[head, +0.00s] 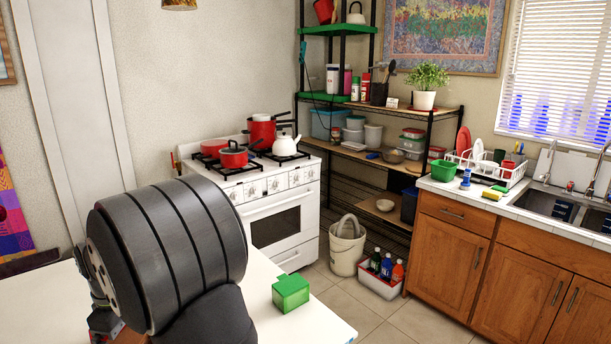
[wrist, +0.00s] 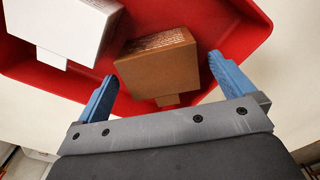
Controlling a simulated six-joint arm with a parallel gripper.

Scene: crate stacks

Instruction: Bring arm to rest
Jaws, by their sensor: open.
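My gripper (wrist: 163,70) is open, with its two blue fingers spread apart in the wrist view. A brown block (wrist: 158,68) with a small tab lies past and between the fingertips, inside a red crate (wrist: 245,28). I cannot tell how far the fingertips are from it. A white block (wrist: 68,22) with a similar tab lies beside it in the crate, at the upper left. In the head view my large dark arm fills the lower left and hides most of the gripper and crate.
A green block (head: 291,292) stands on the white table (head: 325,322) to the right of my arm, near the table's edge. The table around it is bare. A white stove (head: 275,215), a shelf rack and wooden cabinets (head: 445,245) stand beyond the table.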

